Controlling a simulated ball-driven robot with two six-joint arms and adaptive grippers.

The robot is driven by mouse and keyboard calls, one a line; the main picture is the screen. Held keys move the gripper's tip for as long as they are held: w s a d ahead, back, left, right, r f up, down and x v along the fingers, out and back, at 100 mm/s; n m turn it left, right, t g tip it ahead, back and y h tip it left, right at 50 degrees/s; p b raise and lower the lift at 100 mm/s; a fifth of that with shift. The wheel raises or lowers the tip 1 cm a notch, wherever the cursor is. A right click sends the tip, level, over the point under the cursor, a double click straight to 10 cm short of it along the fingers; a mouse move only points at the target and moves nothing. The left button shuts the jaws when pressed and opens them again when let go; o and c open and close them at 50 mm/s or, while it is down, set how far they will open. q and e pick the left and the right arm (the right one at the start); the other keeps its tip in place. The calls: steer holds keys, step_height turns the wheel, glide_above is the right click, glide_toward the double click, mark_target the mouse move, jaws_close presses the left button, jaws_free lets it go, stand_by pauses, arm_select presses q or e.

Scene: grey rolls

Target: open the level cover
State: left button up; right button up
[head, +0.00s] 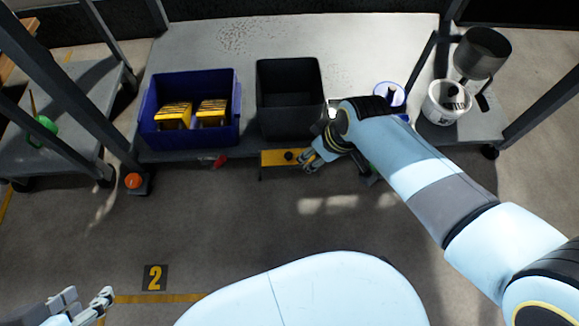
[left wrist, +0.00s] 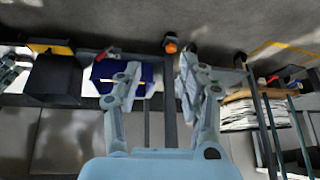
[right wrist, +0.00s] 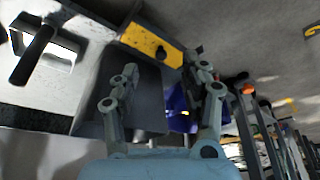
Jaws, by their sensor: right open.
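A yellow plate with a black knob (head: 280,157), which looks like the level cover, sits on the front edge of the grey table. In the right wrist view the yellow plate (right wrist: 138,38) lies ahead of the fingertips, its black knob facing me. I cannot tell whether the cover is shut. My right gripper (head: 312,160) is open and empty, just right of the knob in the head view; its fingers (right wrist: 172,82) are apart. My left gripper (head: 86,298) is open and empty at the lower left, far from the table; its fingers (left wrist: 158,82) are wide apart.
On the table stand a blue bin (head: 190,142) with yellow-black packs, a black bin (head: 290,130) and a white bucket (head: 445,103). A blue-rimmed round container (head: 397,93) is partly behind my right arm. An orange knob (head: 133,181) is on the left post. The floor in front is clear.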

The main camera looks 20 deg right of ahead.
steer(key=w+a+b, duration=0.1)
steer(key=w+b, duration=0.1)
steer(key=w, duration=0.1)
steer(key=b, duration=0.4)
glide_above(289, 155)
steer(key=s+d, duration=0.1)
steer(key=s, duration=0.2)
steer(key=shift+f, duration=2.45)
steer(key=f+b, duration=0.1)
steer(key=w+f, duration=0.1)
steer(key=shift+w+a+f+n+b, duration=0.15)
steer(key=shift+w+f+n+b, duration=0.15)
steer(key=shift+f+n+b, duration=0.1)
steer(key=shift+b+x, duration=0.8)
steer(key=shift+x, duration=0.2)
arm_select(q)
steer(key=w+d+r+m+t+h, duration=0.1)
steer(key=w+r+t+h, duration=0.1)
steer(key=w+r+t, duration=0.3)
steer(key=w+d+r+m+t+h, duration=0.1)
steer(key=w+d+r+t, duration=0.1)
steer(key=w+r+t, duration=0.4)
step_height(289, 155, up, 9)
steer(key=t, duration=0.5)
steer(key=shift+w+d+m+h, duration=0.25)
steer(key=shift+d+m+h, duration=0.05)
steer(key=shift+m+h, duration=0.1)
arm_select(e)
steer(key=shift+w, duration=0.15)
steer(key=shift+c, duration=0.4)
